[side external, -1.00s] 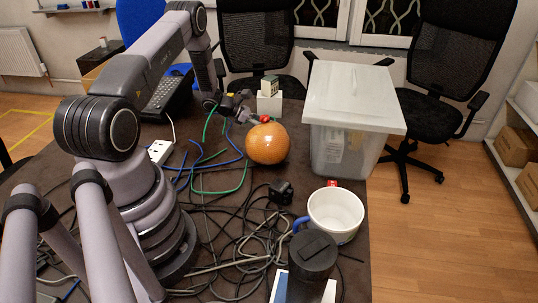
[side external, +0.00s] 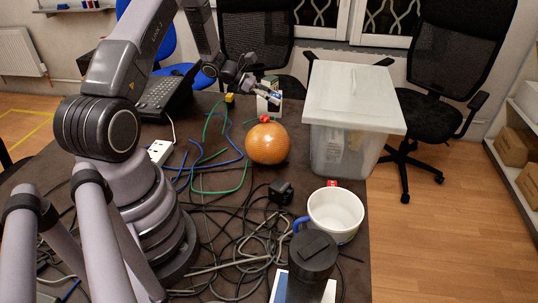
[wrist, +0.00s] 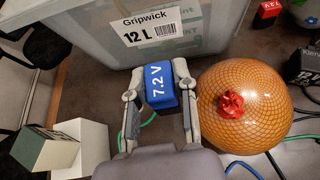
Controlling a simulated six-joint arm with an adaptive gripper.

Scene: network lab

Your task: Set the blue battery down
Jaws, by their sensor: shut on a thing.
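The blue battery, marked 7.2 V, is between the two fingers of my gripper in the wrist view (wrist: 160,88). My gripper (wrist: 158,95) is shut on its sides. In the side view my gripper (side external: 272,95) is above the far part of the table, behind the orange ball, with the battery (side external: 275,98) small at its tips. The battery looks clear of the table, but its exact height is hard to tell.
A clear lidded bin (wrist: 85,50) stands just beyond the battery. A netted orange ball (wrist: 245,98) with a red top is close on the right. A white box (wrist: 85,150) is at lower left. Cables (side external: 215,225) cover the table's near part.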

